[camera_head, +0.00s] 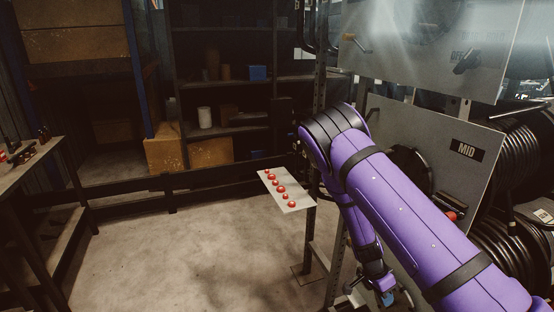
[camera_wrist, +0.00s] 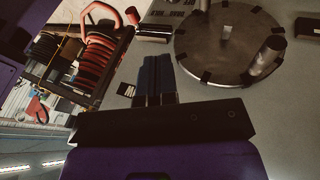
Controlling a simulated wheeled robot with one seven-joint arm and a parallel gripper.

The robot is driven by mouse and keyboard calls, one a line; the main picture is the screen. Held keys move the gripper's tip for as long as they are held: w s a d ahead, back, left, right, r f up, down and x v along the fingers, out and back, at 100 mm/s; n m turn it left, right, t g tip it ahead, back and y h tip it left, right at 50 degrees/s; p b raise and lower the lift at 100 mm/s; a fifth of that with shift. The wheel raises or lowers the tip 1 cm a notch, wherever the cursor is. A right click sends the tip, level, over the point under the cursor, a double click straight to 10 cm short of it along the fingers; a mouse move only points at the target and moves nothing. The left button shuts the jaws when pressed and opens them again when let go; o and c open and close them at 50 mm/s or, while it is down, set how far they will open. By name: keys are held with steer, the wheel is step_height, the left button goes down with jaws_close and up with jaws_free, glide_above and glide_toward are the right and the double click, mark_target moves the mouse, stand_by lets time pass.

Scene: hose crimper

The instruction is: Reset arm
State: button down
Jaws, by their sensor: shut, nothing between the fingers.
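My gripper (camera_wrist: 155,62) shows in the wrist view with its two dark fingers together and nothing between them. In the head view my purple arm bends down at the right, and my gripper (camera_head: 387,297) hangs low near the bottom edge, small and partly hidden. A grey panel marked MID (camera_head: 466,150) stands behind my arm, which covers part of it. In the wrist view a round metal disc (camera_wrist: 225,42) with a cylindrical knob (camera_wrist: 265,56) lies to the right of the fingers, apart from them.
A pale plate with several red buttons (camera_head: 286,190) stands left of my arm. Black hose coils (camera_head: 518,150) are at the right. The wrist view shows a reel of red hose (camera_wrist: 97,50) at the left. Shelves (camera_head: 240,134) line the back. The floor (camera_head: 180,255) at left centre is clear.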

steer(key=s+a+r+n+t+y, duration=0.1)
steer(key=a+r+n+t+y, duration=0.15)
steer(key=r, duration=1.45)
steer(key=s+a+r+n+t+y, duration=0.1)
steer(key=s+a+r+n+y, duration=0.2)
steer(key=r, duration=1.4)
steer(key=s+d+r+n+t, duration=0.2)
steer(key=s+r+n+t, duration=0.3)
steer(key=s+r, duration=1.3)
steer(key=s+n+h, duration=0.1)
steer(key=s+n, duration=0.1)
steer(key=n, duration=0.2)
steer(key=c, duration=1.8)
jaws_free()
